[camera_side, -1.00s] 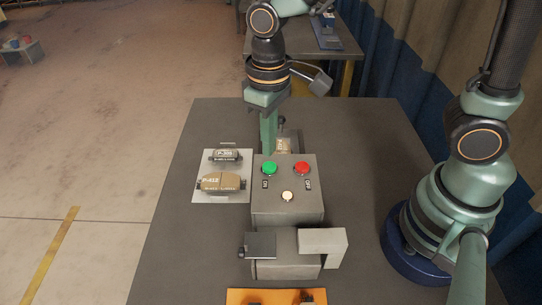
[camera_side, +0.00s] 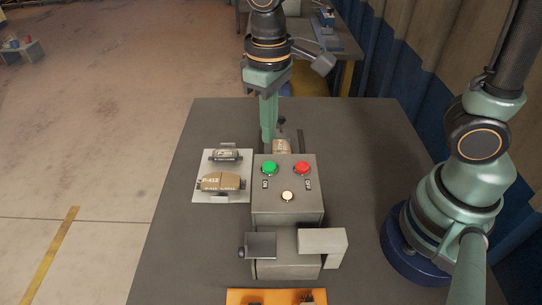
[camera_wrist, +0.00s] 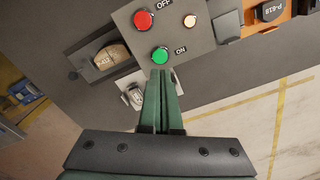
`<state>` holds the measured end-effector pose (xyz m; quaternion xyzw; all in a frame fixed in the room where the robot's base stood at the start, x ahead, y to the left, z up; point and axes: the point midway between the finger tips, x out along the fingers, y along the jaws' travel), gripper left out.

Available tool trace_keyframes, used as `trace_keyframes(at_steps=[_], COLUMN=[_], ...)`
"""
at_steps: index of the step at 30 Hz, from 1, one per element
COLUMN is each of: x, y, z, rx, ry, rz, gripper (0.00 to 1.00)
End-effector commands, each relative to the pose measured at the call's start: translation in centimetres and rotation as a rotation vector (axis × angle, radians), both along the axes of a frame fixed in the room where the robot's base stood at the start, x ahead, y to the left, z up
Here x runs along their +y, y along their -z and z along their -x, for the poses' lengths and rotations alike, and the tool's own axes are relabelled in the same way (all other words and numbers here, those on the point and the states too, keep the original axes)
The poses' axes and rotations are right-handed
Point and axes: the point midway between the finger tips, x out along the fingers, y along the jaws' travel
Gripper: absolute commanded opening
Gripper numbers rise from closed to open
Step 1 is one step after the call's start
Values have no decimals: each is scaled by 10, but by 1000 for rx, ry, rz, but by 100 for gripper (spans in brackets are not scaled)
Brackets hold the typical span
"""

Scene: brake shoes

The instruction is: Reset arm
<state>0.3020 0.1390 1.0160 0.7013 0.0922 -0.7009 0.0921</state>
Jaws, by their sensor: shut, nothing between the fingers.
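My gripper (camera_side: 268,138) is shut and empty, pointing down above the back of the grey control box (camera_side: 287,200). Its tips appear just behind the green button (camera_side: 269,168) in the side view; I cannot tell the exact gap. In the wrist view the shut fingers (camera_wrist: 160,78) end close to the green ON button (camera_wrist: 161,56). The red OFF button (camera_side: 302,168) and a white button (camera_side: 287,196) are on the same box top, apart from the fingers.
A white plate (camera_side: 205,194) left of the box holds a dark part (camera_side: 225,155) and a tan brake pad (camera_side: 222,182). Another tan pad (camera_side: 282,146) sits behind the box. A grey fixture (camera_side: 288,265) and an orange tray (camera_side: 240,297) are in front.

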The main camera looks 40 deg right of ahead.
Motion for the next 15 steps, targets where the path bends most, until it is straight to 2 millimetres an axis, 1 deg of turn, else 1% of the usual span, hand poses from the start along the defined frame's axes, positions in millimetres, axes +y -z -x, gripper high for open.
trace_keyframes(at_steps=[2,5,8,10,15], x=[-3,-16,-39,-57,-99], y=[-3,-11,-24,-34,-53], z=[-1,-2,-3,-2,5], rx=[-11,-50,-121,-181,-329], ry=[7,31,72,105,182], rz=[-5,-21,-45,-59,-76], gripper=[0,0,0,0,0])
